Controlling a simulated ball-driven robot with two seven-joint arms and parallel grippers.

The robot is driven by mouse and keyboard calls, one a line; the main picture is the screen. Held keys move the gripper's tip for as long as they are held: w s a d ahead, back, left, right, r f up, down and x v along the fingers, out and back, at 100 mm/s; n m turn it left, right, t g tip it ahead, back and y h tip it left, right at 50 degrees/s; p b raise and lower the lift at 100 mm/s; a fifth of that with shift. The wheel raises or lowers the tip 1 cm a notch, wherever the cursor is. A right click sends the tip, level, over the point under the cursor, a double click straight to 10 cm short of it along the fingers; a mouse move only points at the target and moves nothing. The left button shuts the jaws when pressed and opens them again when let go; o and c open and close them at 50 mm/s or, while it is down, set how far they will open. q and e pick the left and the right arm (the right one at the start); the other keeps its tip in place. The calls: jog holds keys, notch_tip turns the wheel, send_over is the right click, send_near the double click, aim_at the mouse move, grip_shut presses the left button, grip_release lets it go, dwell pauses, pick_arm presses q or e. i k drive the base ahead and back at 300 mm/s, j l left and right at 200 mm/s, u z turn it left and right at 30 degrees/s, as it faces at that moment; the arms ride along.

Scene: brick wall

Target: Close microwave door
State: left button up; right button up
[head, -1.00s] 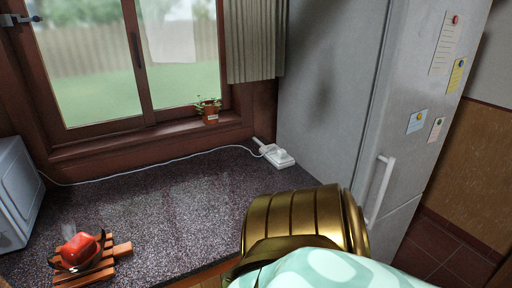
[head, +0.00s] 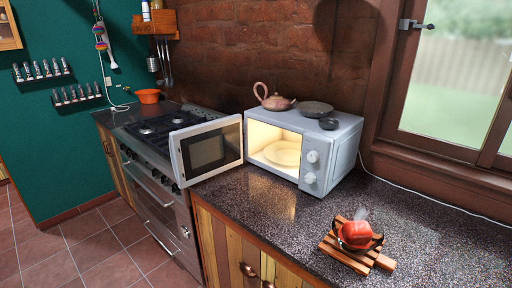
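A white microwave (head: 335,150) stands on the dark speckled counter, near the middle of the head view. Its door (head: 207,148) is wide open, swung out to the left in front of the stove. The lit inside shows a round plate (head: 284,153). Two round knobs are on the front panel, right of the opening. Neither of my grippers is in view.
A teapot (head: 273,97) and two dark dishes (head: 316,109) sit on top of the microwave. A red pot (head: 356,233) rests on a wooden trivet (head: 345,257) on the counter at the front right. A gas stove (head: 158,132) stands left. The tiled floor (head: 65,243) is clear.

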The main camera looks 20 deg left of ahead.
aim_at(201, 152)
jog(key=i+j+z, duration=0.15)
jog(key=j+z, duration=0.65)
jog(key=j, duration=0.15)
jog(key=j+z, duration=0.4)
jog(key=j, duration=0.65)
jog(key=k+j+z, duration=0.15)
jog(key=j, duration=0.8)
jog(key=j+z, duration=0.1)
jog(key=j, duration=0.4)
jog(key=k+j, duration=0.15)
jog(key=j, duration=0.3)
jog(key=j+z, duration=0.15)
jog(key=j, duration=0.35)
jog(key=k+j, duration=0.15)
jog(key=j, duration=0.3)
